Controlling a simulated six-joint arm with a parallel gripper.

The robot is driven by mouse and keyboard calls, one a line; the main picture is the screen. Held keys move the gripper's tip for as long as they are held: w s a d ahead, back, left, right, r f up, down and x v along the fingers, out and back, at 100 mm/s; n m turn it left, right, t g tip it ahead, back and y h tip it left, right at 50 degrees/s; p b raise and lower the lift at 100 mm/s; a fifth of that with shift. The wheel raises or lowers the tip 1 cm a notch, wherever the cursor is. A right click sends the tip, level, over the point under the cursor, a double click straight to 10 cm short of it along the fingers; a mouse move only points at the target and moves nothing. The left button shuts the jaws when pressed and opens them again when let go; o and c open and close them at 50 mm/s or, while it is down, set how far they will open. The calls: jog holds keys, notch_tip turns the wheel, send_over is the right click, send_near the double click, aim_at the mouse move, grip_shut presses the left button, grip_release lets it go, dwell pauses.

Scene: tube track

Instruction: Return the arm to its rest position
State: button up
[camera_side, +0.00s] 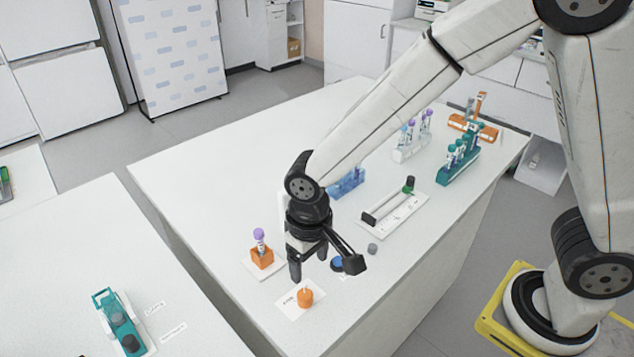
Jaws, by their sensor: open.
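My gripper (319,270) points down over the near part of the white table (225,185). It is open, and I see nothing between its fingers. A small orange piece (305,297) sits on a white card just below and in front of it. To its left, an orange block (262,258) holds an upright tube with a purple cap (258,234) on a white plate. A small blue round piece (337,264) is partly hidden behind the gripper's right side.
A white track plate (396,215) with a green-topped part lies right of the gripper. Farther back stand a blue rack (348,184), a white rack (410,150), a teal rack (458,163) and an orange rack (473,126) with tubes. The table's left part is clear.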

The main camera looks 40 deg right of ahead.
jog(key=s+d+r+t, duration=0.1)
jog(key=s+d, duration=0.1)
jog(key=d, duration=0.6)
jog(key=s+d+r+t, duration=0.1)
jog(key=s+d, duration=0.2)
jog(key=d, duration=0.6)
jog(key=shift+d+m, duration=0.3)
jog(key=shift+m, duration=0.1)
jog(key=shift+c, duration=0.5)
